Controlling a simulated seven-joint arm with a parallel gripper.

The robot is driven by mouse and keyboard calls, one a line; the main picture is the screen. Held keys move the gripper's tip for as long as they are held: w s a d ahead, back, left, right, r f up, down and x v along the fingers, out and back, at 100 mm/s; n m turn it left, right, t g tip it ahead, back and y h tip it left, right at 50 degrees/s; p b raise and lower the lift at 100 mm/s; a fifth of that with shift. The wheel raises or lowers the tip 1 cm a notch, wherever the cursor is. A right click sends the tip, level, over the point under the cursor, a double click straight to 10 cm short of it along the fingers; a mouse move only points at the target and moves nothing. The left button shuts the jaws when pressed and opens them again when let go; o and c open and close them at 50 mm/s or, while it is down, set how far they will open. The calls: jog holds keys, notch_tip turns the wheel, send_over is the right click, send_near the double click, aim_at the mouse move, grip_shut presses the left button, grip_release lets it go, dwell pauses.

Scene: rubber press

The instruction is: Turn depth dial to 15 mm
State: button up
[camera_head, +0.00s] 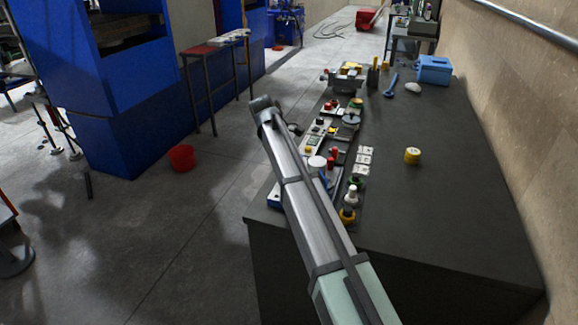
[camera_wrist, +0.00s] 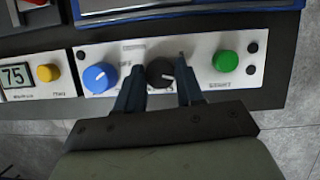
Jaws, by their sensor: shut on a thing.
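The panel lettering is too blurred to tell which control is the depth dial.
A yellow button (camera_wrist: 48,72) and a display (camera_wrist: 15,76) reading 75 sit on a neighbouring panel. In the head view, the dark bench (camera_head: 455,190) holds a blue box (camera_head: 434,69) and a yellow cylinder (camera_head: 412,156). The bench's right side is mostly clear.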

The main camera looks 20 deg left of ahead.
jog(key=shift+m+g, duration=0.5)
jog(key=shift+m, duration=0.7)
jog(key=o, duration=1)
